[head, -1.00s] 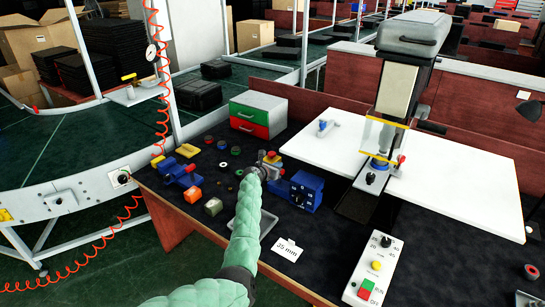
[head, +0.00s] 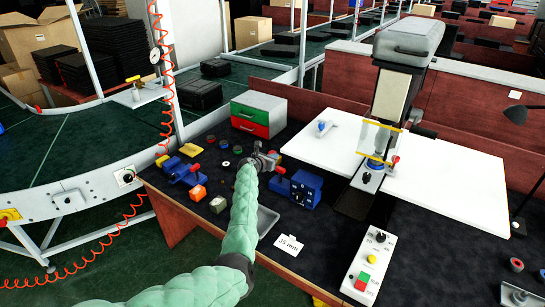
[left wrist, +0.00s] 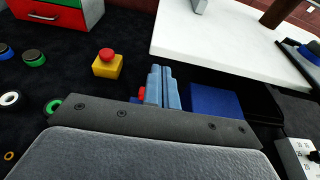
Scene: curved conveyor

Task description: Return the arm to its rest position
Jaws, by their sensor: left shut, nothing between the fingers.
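My left arm (head: 240,215), in a pale green sleeve, comes in from the bottom and reaches over the dark bench mat. Its gripper (head: 268,160) is above the mat, in front of the green-and-red drawer box and left of the blue device. In the left wrist view the two blue-grey fingers (left wrist: 163,86) are together with nothing between them. A blue block lies under and right of them there, partly hidden by the gripper body. My right gripper is not in view.
The blue device (head: 302,188), drawer box (head: 258,124) and a yellow box with a red button (left wrist: 107,66) stand near the gripper. A white board (head: 440,190) and press column (head: 393,95) are right. The curved conveyor (head: 60,150) is left.

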